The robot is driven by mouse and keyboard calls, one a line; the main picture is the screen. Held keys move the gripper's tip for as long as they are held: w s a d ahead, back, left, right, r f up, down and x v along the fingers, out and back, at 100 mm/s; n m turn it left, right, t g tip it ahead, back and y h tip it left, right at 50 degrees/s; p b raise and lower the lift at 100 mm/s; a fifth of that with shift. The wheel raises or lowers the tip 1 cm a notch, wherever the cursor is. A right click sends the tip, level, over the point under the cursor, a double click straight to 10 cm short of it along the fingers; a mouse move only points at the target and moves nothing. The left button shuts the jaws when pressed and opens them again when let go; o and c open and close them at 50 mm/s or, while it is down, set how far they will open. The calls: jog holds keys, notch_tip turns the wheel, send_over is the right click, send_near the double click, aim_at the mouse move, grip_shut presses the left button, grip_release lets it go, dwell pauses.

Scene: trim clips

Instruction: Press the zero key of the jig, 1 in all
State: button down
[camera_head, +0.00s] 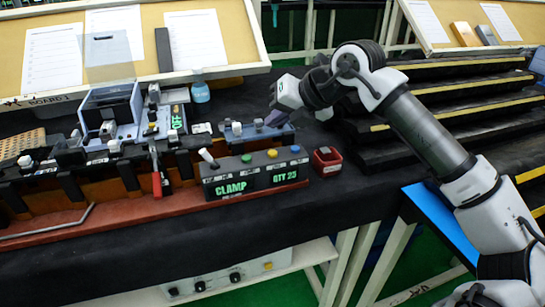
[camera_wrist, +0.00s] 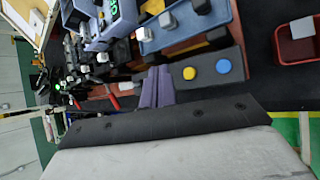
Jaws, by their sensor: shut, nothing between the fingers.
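The jig's dark control box (camera_head: 232,188) stands at the front of the bench, with green displays reading CLAMP and QTY 23. On its top are a green key (camera_head: 246,158), a yellow key (camera_head: 272,153) and a blue key (camera_head: 295,149); no zero marking is legible. A white-tipped lever (camera_head: 207,156) is at its left end. My gripper (camera_head: 276,118) is shut and empty, above and behind the box. In the wrist view my purple fingers (camera_wrist: 155,86) are together, left of the yellow key (camera_wrist: 189,73) and blue key (camera_wrist: 223,66); the green key is not visible there.
A red bin (camera_head: 326,161) stands right of the box. A blue tray with grey pieces (camera_wrist: 187,28) lies behind it. The blue-grey fixture (camera_head: 110,110) and a red-handled clamp (camera_head: 157,182) stand to the left. Dark stepped racks (camera_head: 440,100) are at the right.

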jog(key=shift+f+b, duration=1.5)
jog(key=shift+f, duration=0.9)
jog(key=shift+f+b, duration=0.4)
jog(key=shift+b, duration=0.2)
jog(key=shift+f+b, duration=0.45)
dwell(0.5)
jog(key=shift+r, duration=0.2)
jog(key=shift+r+p, duration=0.4)
jog(key=shift+r, duration=0.3)
jog(key=shift+r, duration=0.1)
notch_tip(320, 180, up, 5)
jog(key=p, duration=0.2)
jog(key=shift+p, duration=0.4)
